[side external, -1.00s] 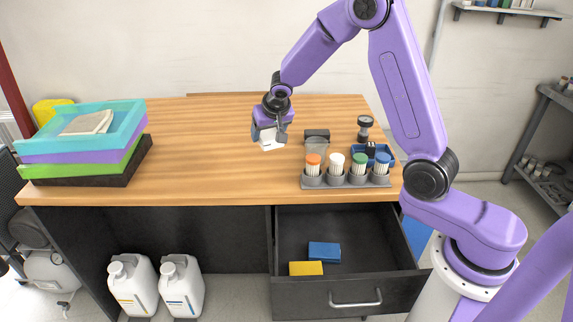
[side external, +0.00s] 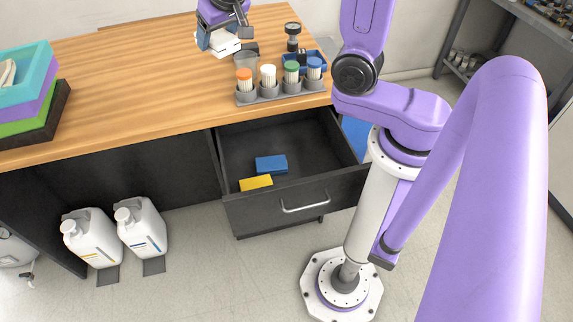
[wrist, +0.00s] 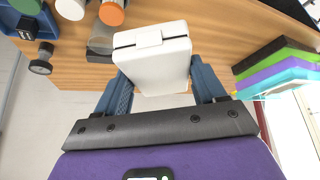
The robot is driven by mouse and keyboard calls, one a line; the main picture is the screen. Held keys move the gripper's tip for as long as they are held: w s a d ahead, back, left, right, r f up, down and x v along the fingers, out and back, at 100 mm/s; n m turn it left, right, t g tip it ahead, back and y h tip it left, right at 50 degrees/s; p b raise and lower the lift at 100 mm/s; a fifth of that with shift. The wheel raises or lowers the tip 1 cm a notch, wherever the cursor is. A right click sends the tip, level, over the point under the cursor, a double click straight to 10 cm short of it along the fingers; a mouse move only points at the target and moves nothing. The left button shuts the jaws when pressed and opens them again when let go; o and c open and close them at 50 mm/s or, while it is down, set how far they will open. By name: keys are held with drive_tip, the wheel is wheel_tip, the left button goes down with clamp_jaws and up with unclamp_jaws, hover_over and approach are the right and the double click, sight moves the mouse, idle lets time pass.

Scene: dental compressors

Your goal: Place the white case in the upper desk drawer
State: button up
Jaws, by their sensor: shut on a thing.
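The white case (wrist: 153,60) is held between the two blue-grey fingers of my gripper (wrist: 160,75) in the wrist view. In the side view the white case (side external: 218,46) shows partly below my gripper (side external: 222,36), over the desk top near its back. I cannot tell its exact height above the wood. The upper desk drawer (side external: 300,199) is pulled open at the front right, below and in front of my gripper. A blue box (side external: 271,164) and a yellow box (side external: 256,183) lie inside it, towards the left and front.
A grey rack (side external: 284,91) with several coloured-capped containers stands on the desk edge behind the drawer. A dark stamp-like object (side external: 293,36) stands behind it. Stacked trays (side external: 25,105) are at the left. White jugs (side external: 90,238) stand on the floor. The drawer's right side is bare.

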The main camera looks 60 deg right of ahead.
drive_tip(key=w+a+f+n+y, duration=0.1)
drive_tip(key=a+f+n+y, duration=0.1)
drive_tip(key=a+f+n, duration=0.3)
drive_tip(key=w+a+f+n+y, duration=0.2)
drive_tip(key=f+n, duration=0.1)
drive_tip(key=f, duration=0.4)
drive_tip(key=n+g+y, duration=0.2)
drive_tip(key=n, duration=0.2)
hover_over(306, 163)
drive_tip(key=s+d, duration=0.1)
drive_tip(key=s, duration=0.1)
wheel_tip(306, 163, down, 23)
drive_tip(key=shift+w+d+f, duration=0.1)
drive_tip(key=shift+d+f, duration=0.05)
drive_tip(key=shift+f, duration=1.75)
drive_tip(key=shift+w+d+f, duration=0.1)
drive_tip(key=shift+f, duration=1.75)
